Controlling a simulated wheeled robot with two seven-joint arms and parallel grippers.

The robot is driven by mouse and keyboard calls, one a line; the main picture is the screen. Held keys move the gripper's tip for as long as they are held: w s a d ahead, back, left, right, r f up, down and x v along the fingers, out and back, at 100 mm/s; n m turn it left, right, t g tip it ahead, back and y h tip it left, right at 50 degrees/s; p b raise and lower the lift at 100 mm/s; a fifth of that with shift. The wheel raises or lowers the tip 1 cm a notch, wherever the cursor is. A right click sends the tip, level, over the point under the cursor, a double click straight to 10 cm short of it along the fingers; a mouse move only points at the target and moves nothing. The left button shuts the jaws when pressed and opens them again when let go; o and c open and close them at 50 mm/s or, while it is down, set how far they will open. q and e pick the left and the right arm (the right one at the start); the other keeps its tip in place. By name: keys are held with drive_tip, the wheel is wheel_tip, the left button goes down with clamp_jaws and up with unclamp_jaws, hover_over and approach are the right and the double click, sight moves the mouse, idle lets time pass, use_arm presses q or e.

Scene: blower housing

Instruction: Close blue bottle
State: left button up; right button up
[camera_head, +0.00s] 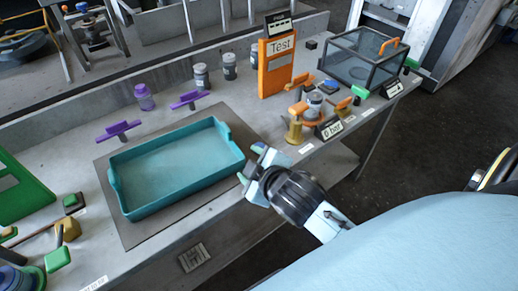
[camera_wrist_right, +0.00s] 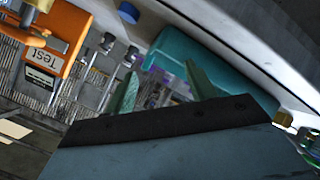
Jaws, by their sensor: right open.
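No bottle is plainly blue. A small purple bottle (camera_head: 145,98) stands upright at the back left of the bench. Several grey jars, such as this one (camera_head: 201,77), stand to its right. My right gripper (camera_head: 252,164) is at the front right corner of the teal tray (camera_head: 160,203), apart from all the bottles. In the right wrist view its two green fingers (camera_wrist_right: 160,72) are spread, with nothing held between them. My left gripper is out of view.
An orange "Test" stand (camera_head: 276,68) and a clear box with an orange handle (camera_head: 364,57) stand toward the right. Two purple valve handles (camera_head: 118,131) lie behind the tray. A green panel (camera_head: 22,192) stands at the left. Free bench lies between the tray and the Test stand.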

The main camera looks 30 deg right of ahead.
drive_tip(key=w+a+r+n+t+y, duration=0.4)
drive_tip(key=a+r+n+y, duration=0.1)
drive_tip(key=r+n, duration=0.35)
drive_tip(key=w+a+r+n+t+y, duration=0.4)
drive_tip(key=a+r+n, duration=0.1)
drive_tip(key=r+n, duration=0.35)
drive_tip(key=s+a+r+n+g+y, duration=0.1)
drive_tip(key=a+n+g+y, duration=0.4)
drive_tip(key=n, duration=0.5)
drive_tip(key=s+a+r+n+g+y, duration=0.15)
drive_tip(key=a+n+g+y, duration=0.35)
drive_tip(key=n, duration=0.6)
drive_tip(key=d+f+n+g+h, duration=0.85)
drive_tip(key=f+n, duration=0.35)
drive_tip(key=n, duration=0.3)
drive_tip(key=w+d+n+g+h, duration=0.1)
drive_tip(key=w+d+n+h, duration=0.1)
drive_tip(key=d+h, duration=0.8)
drive_tip(key=w+d, duration=0.1)
drive_tip(key=d, duration=0.8)
drive_tip(key=shift+w+d+r+n, duration=0.2)
drive_tip(key=shift+w+n, duration=0.05)
drive_tip(key=shift+n, duration=0.15)
drive_tip(key=shift+g, duration=0.25)
wheel_tip(320, 180, down, 8)
drive_tip(key=shift+f+b, duration=0.1)
drive_tip(key=shift+b, duration=0.3)
